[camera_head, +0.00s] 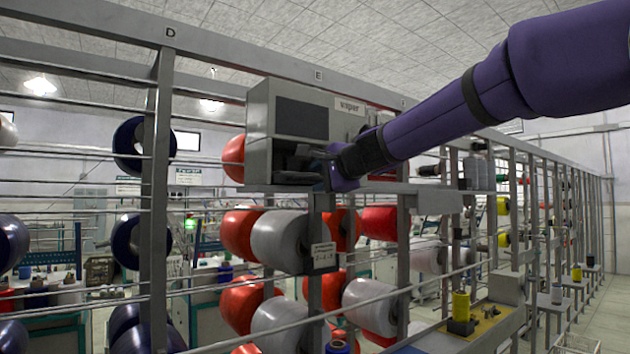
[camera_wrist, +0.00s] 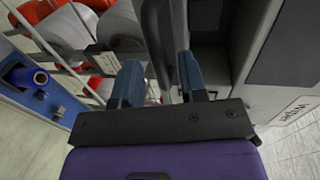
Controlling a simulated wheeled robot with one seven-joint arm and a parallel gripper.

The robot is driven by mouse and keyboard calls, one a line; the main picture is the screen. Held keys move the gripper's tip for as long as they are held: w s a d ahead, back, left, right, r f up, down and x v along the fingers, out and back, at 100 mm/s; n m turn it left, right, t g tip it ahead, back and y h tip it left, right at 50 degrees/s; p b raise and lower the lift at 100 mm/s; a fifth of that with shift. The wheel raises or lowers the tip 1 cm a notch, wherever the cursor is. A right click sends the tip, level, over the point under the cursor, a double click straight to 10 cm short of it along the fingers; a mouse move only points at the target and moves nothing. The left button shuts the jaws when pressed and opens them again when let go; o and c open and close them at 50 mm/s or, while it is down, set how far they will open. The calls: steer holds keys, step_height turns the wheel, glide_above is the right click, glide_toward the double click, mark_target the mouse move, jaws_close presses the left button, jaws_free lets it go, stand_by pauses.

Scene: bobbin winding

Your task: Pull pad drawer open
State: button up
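A grey cabinet (camera_head: 258,130) with a dark upper panel (camera_head: 301,118) is mounted on the rack. Its dark lower opening (camera_head: 296,158) has a dark ledge or drawer part, partly hidden by my gripper. My gripper (camera_head: 318,172) is at the cabinet's lower front. In the wrist view, the two blue fingers of my gripper (camera_wrist: 160,78) are apart. A dark grey bar (camera_wrist: 164,40), apparently the drawer handle, passes between or just beyond them. A gap shows left of the bar; contact with the right finger cannot be told. How far the drawer is out is unclear.
Rack posts (camera_head: 158,160) and thin horizontal rails stand left of and below the cabinet. Red and grey yarn spools (camera_head: 280,240) hang below it. A shelf with a yellow bobbin (camera_head: 461,306) is at lower right. A blue bobbin (camera_wrist: 38,78) shows in the wrist view.

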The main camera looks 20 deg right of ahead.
steer(key=shift+x, duration=1.05)
steer(key=shift+s, duration=0.1)
jaws_close()
steer(key=f+v, duration=0.2)
steer(key=v, duration=0.7)
steer(key=shift+s+d, duration=0.2)
steer(key=shift+s, duration=0.35)
jaws_free()
steer(key=v, duration=1.1)
